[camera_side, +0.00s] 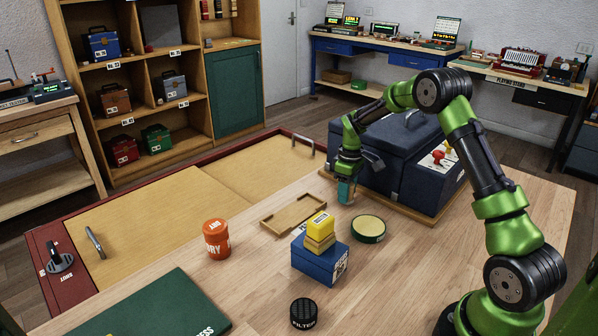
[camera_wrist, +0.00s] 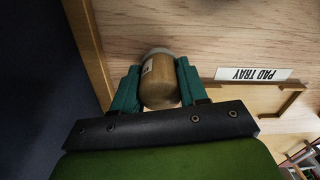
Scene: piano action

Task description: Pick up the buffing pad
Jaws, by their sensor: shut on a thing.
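My gripper (camera_side: 346,192) is low over the table beside the dark blue case. In the wrist view my teal fingers (camera_wrist: 156,85) are shut on a tan cylinder (camera_wrist: 159,87) with a pale end and a small light label. I cannot tell whether it touches the table. In the side view the fingers mostly hide it. A yellow block (camera_side: 320,225) lies on a tan block (camera_side: 319,243) on a blue box (camera_side: 320,262). A round green piece with a tan top (camera_side: 368,229) lies nearby. Which one is the buffing pad is not clear.
A shallow wooden tray (camera_side: 293,214) lies left of my gripper; a PAD TRAY label (camera_wrist: 253,74) is beside it. The case (camera_side: 400,150) stands close behind my gripper. An orange jar (camera_side: 216,239), black filter puck (camera_side: 303,314) and green mat (camera_side: 150,305) are toward the front.

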